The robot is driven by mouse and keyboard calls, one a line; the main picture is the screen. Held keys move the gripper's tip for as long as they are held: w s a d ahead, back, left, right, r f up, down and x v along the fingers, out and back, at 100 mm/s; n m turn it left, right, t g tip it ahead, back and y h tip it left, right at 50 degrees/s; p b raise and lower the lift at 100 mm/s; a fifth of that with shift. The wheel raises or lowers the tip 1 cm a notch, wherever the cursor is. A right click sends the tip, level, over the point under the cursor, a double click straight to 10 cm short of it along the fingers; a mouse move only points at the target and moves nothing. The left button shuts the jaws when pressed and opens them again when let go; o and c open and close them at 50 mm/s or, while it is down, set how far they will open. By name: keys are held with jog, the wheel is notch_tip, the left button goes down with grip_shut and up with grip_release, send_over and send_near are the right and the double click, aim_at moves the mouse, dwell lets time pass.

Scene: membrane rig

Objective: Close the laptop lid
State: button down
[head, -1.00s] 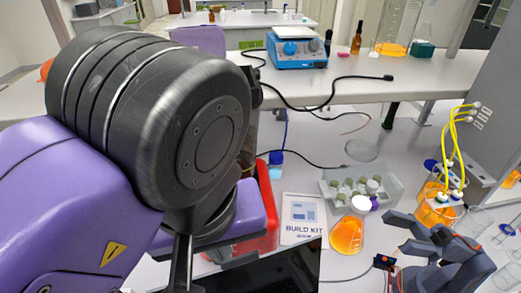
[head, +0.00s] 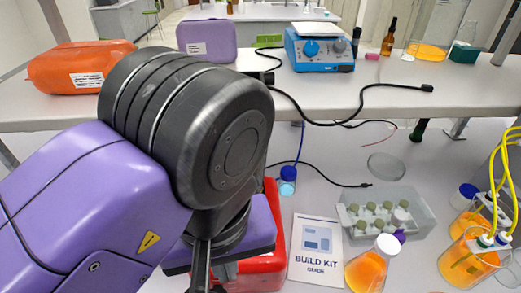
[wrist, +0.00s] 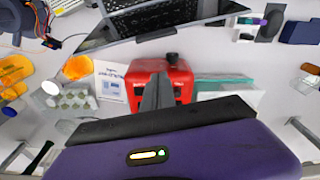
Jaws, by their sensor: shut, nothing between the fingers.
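The laptop (wrist: 150,22) shows at the top of the wrist view, partly cut off. Dark keys and a long pale edge are visible; the angle of the lid is hard to tell. The laptop is not in the head view now. My gripper (wrist: 158,78) is shut and empty in the wrist view, its fingers in front of a red box and apart from the laptop. In the head view my gripper (head: 200,275) points down near the bottom edge, left of the red box, with its tips near the frame edge.
The red box (head: 272,245) stands beside my gripper. A build kit guide (head: 316,250), an orange flask (head: 368,268) and a vial tray (head: 385,214) lie to its right. A raised shelf (head: 330,96) holds a blue hotplate (head: 318,48). Yellow tubes run at far right.

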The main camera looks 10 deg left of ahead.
notch_tip(320, 180, down, 7)
jog(key=b, duration=0.6)
jog(key=s, duration=0.1)
jog(key=s+d+r, duration=0.1)
jog(key=s, duration=0.1)
jog(key=shift+d+r, duration=0.1)
jog(key=shift+d, duration=0.1)
